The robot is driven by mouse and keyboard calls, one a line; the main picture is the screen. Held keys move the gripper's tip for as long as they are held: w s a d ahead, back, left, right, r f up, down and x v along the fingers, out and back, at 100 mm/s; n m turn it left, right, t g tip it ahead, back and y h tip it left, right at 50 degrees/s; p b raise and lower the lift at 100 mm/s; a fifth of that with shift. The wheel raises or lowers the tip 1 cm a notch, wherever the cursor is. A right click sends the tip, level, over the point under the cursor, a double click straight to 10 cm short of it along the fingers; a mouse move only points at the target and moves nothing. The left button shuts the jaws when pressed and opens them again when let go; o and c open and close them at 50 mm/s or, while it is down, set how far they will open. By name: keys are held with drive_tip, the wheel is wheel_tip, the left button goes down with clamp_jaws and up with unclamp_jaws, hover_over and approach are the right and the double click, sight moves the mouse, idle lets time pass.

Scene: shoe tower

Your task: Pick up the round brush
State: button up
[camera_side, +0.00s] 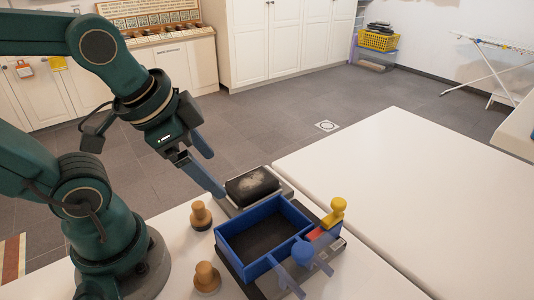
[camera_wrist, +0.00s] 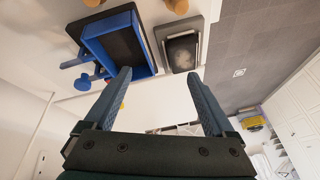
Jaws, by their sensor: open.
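Two brown wooden knob-shaped pieces, likely round brushes, stand upright on the white table: one farther back (camera_side: 201,215) and one nearer (camera_side: 207,278). I cannot tell for certain which piece is the round brush. Both also show partly at the top edge of the wrist view, one near the middle (camera_wrist: 178,6) and one to its left (camera_wrist: 92,2). My gripper (camera_side: 217,176) is open and empty, raised above the table's back edge, apart from both pieces. In the wrist view its two blue fingers (camera_wrist: 160,74) are spread wide with nothing between them.
A blue open-topped box (camera_side: 240,263) with a dark inside stands right of the wooden pieces. Behind it is a grey tray (camera_side: 284,190) with a dark, dusty pad. A yellow knob (camera_side: 338,205) and a blue knob (camera_side: 303,252) stand at the box's right. The white surface farther right is clear.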

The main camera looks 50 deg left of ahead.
sight(199, 205)
drive_tip(key=a+f+m+g, duration=0.1)
drive_tip(key=f+g, duration=0.1)
drive_tip(key=a+f+m+g, duration=0.2)
drive_tip(key=f, duration=0.1)
drive_tip(key=a+f+m+g+y, duration=0.1)
drive_tip(key=a+f+m+g, duration=0.1)
drive_tip(key=f, duration=0.1)
drive_tip(key=shift+f, duration=0.2)
drive_tip(key=shift+s+a+f+g, duration=0.1)
drive_tip(key=shift+s+f+g, duration=0.2)
drive_tip(key=shift+f, duration=0.5)
drive_tip(key=shift+s+a+f, duration=0.1)
drive_tip(key=shift+f, duration=0.95)
drive_tip(key=shift+s+a+f, duration=0.1)
drive_tip(key=shift+f, duration=0.9)
clamp_jaws()
